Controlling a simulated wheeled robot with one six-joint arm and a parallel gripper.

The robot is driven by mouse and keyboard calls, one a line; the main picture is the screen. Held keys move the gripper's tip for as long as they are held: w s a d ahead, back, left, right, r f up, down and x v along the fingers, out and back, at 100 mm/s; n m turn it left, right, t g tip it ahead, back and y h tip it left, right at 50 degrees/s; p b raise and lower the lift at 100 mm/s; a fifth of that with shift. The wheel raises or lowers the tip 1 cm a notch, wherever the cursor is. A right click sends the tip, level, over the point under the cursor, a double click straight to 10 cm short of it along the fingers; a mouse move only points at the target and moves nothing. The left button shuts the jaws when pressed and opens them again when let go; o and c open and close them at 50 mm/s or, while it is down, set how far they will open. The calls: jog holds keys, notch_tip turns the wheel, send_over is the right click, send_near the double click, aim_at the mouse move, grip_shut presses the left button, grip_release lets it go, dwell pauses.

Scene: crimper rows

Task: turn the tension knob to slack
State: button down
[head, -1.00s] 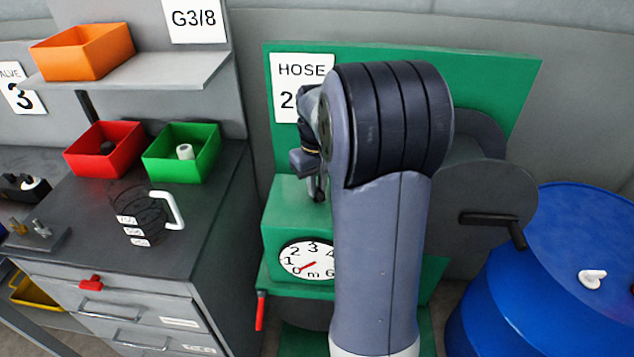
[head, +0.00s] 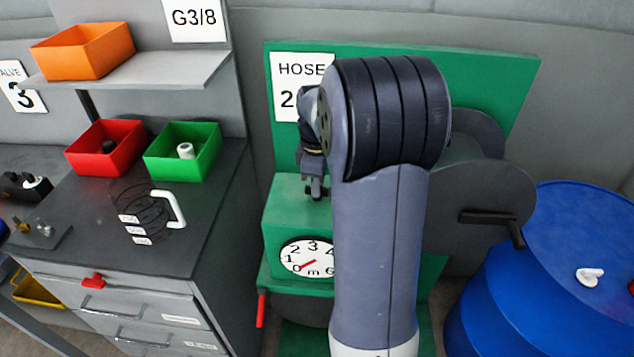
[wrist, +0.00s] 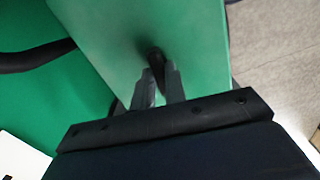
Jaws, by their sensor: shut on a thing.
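A small dark knob (wrist: 155,57) stands on the green housing of the hose machine in the wrist view. My gripper (wrist: 158,75) is shut on this knob, with one finger on each side of it. The knob's pointer and any markings are hidden or too small to read. In the head view my gripper (head: 315,190) is at the top of the green housing (head: 290,210), left of my arm. The knob itself cannot be made out there.
A dial (head: 308,257) with a red needle is on the housing front. A red-handled lever (head: 261,309) hangs below it. A black crank (head: 492,220) and blue drum (head: 560,270) are at right. The workbench (head: 205,220) with bins and a measuring jug (head: 148,215) is at left.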

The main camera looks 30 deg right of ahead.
jog(key=shift+n, duration=0.6)
jog(key=c, duration=1.4)
grip_release()
jog(key=shift+c, duration=0.2)
jog(key=shift+r, duration=0.1)
notch_tip(320, 180, up, 11)
jog(key=b, duration=0.1)
jog(key=shift+f, duration=0.2)
notch_tip(320, 180, down, 11)
jog(key=shift+r+p, duration=0.2)
jog(key=shift+p, duration=0.35)
jog(key=shift+f, duration=0.1)
